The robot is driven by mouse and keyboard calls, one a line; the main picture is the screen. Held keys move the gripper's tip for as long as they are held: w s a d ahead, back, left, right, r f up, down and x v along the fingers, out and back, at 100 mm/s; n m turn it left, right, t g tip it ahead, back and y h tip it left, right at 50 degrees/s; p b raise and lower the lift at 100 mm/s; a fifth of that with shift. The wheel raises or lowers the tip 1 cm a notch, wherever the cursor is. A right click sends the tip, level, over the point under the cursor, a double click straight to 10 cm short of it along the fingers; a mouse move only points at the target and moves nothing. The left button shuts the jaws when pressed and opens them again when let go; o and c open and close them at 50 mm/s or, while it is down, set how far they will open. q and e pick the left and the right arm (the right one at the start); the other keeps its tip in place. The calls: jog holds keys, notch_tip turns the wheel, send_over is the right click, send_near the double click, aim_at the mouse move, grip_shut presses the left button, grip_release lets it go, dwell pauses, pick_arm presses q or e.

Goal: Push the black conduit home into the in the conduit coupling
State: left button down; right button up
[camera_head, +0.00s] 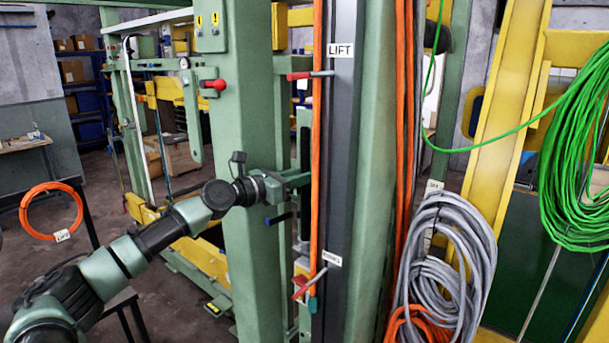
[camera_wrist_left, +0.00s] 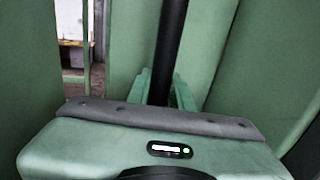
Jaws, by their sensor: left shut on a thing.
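The black conduit (camera_wrist_left: 171,35) stands upright in the left wrist view, and its lower end is hidden behind my gripper body. My left gripper (camera_wrist_left: 163,86) has its two green fingers on either side of it, shut on it. In the head view my left arm comes in from the left, and the left gripper (camera_head: 298,180) reaches past the front of a thick green post. A dark upright piece (camera_head: 304,130) shows just above the gripper there; I cannot tell for sure that it is the conduit. I cannot make out the coupling. My right gripper is not in view.
A green post (camera_head: 250,90) stands close behind my left wrist. Orange cable (camera_head: 316,120) and a dark channel labelled LIFT (camera_head: 341,150) run upright just right of the gripper. Red-handled levers (camera_head: 300,76) stick out nearby. Grey (camera_head: 440,260) and green cable coils (camera_head: 575,170) hang at right.

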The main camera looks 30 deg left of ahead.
pick_arm(q)
jog(key=shift+f, duration=0.45)
jog(key=c, duration=1.2)
grip_release()
jog(key=shift+o, duration=0.2)
jog(key=b+v, duration=0.7)
jog(key=shift+s, duration=0.35)
jog(key=shift+a, duration=0.15)
